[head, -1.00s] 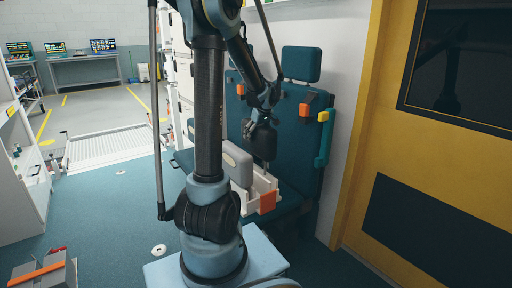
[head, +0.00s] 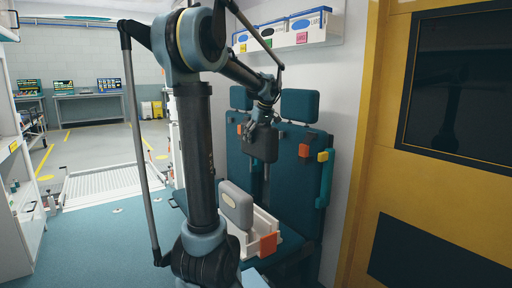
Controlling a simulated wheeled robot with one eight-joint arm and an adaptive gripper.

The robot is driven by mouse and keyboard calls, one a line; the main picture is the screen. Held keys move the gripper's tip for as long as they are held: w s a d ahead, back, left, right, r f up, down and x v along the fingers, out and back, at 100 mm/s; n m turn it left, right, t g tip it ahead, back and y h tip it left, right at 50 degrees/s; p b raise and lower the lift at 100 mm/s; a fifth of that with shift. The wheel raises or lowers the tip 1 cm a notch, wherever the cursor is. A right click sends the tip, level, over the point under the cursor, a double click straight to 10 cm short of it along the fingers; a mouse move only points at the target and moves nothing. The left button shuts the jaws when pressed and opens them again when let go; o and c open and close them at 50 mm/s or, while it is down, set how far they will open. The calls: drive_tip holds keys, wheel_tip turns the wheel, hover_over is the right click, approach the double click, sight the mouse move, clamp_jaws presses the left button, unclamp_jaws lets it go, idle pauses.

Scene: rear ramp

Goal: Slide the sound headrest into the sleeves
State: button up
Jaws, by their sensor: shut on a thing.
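My gripper (head: 262,114) is shut on a dark grey headrest (head: 264,146) and holds it upright in front of the teal seat back (head: 290,142). The headrest's thin posts hang below it, above the white crate (head: 262,222) and clear of it. A lighter grey headrest (head: 237,204) stands in that crate on the seat. Teal headrests stand at the top of the seat backs, one at left (head: 240,97) and one at right (head: 300,105). The empty sleeves cannot be made out; the gripper and held headrest cover part of the seat-back top.
A shelf with white bins (head: 285,30) hangs above the seats. Orange (head: 308,139) and yellow (head: 323,156) fittings mark the right seat back. A yellow-framed wall (head: 390,130) stands at right. The floor at left (head: 100,235) is clear up to the ramp (head: 107,183).

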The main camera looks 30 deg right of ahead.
drive_tip(key=shift+r, duration=0.45)
drive_tip(key=shift+r, duration=4.4)
drive_tip(key=f, duration=0.4)
drive_tip(key=w+d+f, duration=0.1)
drive_tip(key=f, duration=0.7)
drive_tip(key=shift+w+d, duration=0.2)
drive_tip(key=shift+d, duration=0.15)
wheel_tip(320, 180, down, 15)
drive_tip(key=s+a, duration=0.1)
drive_tip(key=shift+s+a, duration=0.2)
drive_tip(key=shift+a, duration=0.15)
drive_tip(key=shift+f, duration=0.25)
